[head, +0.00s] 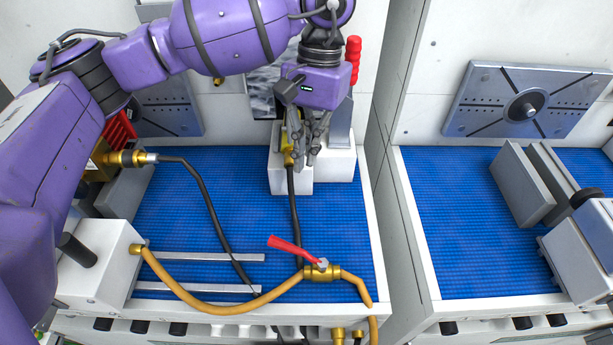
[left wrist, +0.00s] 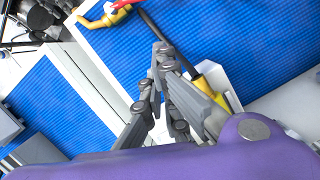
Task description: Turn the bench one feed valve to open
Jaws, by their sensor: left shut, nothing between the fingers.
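The feed valve is a brass body (head: 322,273) at the front edge of the left bench, with a red lever (head: 287,245). The lever slants up and left from its pivot, neither in line with nor square to the pipe. Part of the brass valve also shows at the top of the left wrist view (left wrist: 105,18), with the red lever cut by the frame edge. My left gripper (head: 307,155) is shut and empty at the back of the bench, well behind the valve, over a white block (head: 292,178). The right gripper is not seen.
An orange hose (head: 200,302) runs from the white box (head: 98,260) to the valve. A black cable (head: 295,215) runs from a yellow fitting beside my left fingers towards the valve. Metal rails (head: 210,257) lie on the blue mat (head: 255,215). A white partition stands right of the bench.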

